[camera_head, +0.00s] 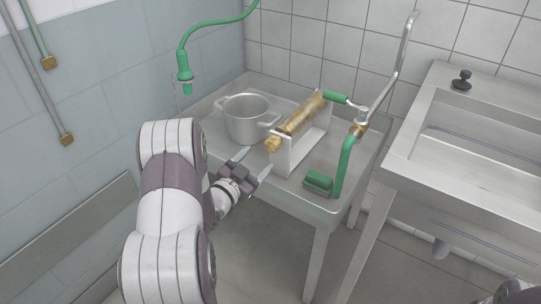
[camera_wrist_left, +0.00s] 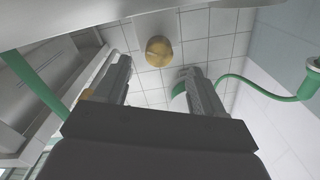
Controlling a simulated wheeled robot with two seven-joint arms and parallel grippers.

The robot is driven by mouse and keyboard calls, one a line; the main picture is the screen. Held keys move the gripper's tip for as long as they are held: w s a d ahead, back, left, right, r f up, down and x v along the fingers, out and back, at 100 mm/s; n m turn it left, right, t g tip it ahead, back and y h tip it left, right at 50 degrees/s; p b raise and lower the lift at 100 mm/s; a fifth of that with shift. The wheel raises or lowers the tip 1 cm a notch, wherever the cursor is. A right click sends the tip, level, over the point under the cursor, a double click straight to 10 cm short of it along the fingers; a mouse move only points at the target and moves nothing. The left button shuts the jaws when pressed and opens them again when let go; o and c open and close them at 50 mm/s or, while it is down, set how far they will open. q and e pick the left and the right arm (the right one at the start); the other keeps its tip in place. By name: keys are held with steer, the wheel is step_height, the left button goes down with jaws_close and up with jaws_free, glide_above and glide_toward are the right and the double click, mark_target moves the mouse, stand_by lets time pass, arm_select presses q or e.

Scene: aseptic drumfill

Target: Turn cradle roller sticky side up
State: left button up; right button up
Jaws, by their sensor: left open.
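The cradle roller (camera_head: 301,117) is a yellowish-brown cylinder lying across a pale grey cradle (camera_head: 284,160) on the metal table. A rounded brass-coloured knob (camera_head: 272,145) is at its near end, and a green handle (camera_head: 335,97) is at the far end. Which side of the roller is sticky I cannot tell. My left gripper (camera_head: 251,166) is open and empty, in front of and slightly left of the knob. In the left wrist view the brass knob (camera_wrist_left: 159,51) appears between the open fingers (camera_wrist_left: 158,70), apart from them. My right gripper is not in view.
A grey two-handled pot (camera_head: 247,122) stands left of the cradle. The table (camera_head: 325,207) has a bare front edge. A metal sink (camera_head: 465,150) stands further right. A green hose (camera_head: 184,65) hangs at the back left.

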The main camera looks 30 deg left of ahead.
mark_target(270, 148)
arm_select(q)
steer(key=w, duration=0.2)
steer(key=w+b, duration=0.1)
steer(key=w, duration=0.4)
steer(key=shift+d, duration=0.3)
steer(key=shift+w, duration=0.3)
steer(key=shift+r, duration=0.1)
steer(key=c, duration=1)
steer(key=shift+c, duration=0.2)
